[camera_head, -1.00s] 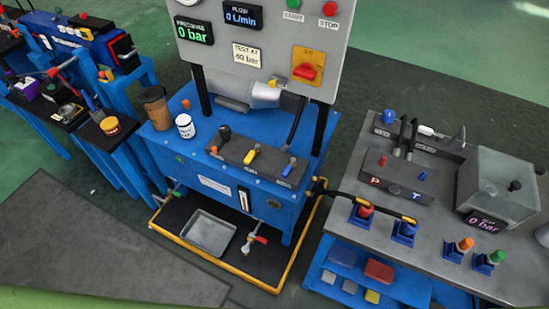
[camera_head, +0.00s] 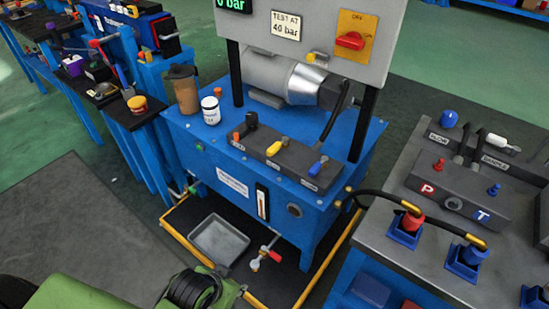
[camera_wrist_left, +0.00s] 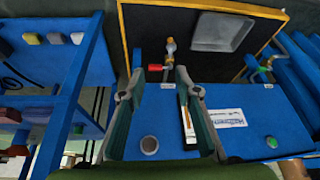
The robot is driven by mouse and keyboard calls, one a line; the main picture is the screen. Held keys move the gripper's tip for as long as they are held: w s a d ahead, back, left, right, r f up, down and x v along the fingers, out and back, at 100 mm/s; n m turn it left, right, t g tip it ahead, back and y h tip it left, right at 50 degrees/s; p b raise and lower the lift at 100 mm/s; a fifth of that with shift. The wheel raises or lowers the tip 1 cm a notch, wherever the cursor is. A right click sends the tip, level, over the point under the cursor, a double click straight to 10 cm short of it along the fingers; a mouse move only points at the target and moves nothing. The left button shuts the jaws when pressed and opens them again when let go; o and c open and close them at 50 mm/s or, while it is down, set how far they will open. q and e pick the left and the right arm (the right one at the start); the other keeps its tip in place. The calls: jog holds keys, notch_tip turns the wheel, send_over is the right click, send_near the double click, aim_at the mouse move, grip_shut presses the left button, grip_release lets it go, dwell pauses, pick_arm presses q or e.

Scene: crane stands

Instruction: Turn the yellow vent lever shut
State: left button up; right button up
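In the head view my green left arm comes in at the bottom left, low in front of the tank and well away from the lever. In the left wrist view my left gripper (camera_wrist_left: 158,75) has its fingers apart with nothing held, facing the tank's front. The yellow lever is not visible there. My right gripper is not in view.
A brown cup (camera_head: 184,90) and a white jar (camera_head: 210,110) stand left of the valve block. A motor (camera_head: 300,82) and a grey panel are behind it. A red-handled valve (camera_head: 266,250) sticks out low in front. A hose stand (camera_head: 440,180) is at the right.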

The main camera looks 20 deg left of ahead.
pick_arm(q)
jog(key=w+r+t+h+b, duration=0.15)
jog(key=w+r+t, duration=0.25)
jog(key=w, duration=0.4)
jog(key=m+t+h, duration=0.2)
jog(key=t+h, duration=0.2)
jog(key=t, duration=0.4)
send_near(268, 152)
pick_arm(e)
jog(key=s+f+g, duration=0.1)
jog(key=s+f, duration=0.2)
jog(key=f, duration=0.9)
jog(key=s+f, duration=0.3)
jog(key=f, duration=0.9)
pick_arm(q)
jog(key=b+x, duration=0.2)
jog(key=x, duration=0.9)
jog(key=shift+w+d, duration=0.15)
jog(key=shift+w, duration=0.15)
jog(key=shift+w+d+b, duration=0.2)
jog(key=shift+w+b, duration=0.1)
jog(key=shift+w, duration=0.3)
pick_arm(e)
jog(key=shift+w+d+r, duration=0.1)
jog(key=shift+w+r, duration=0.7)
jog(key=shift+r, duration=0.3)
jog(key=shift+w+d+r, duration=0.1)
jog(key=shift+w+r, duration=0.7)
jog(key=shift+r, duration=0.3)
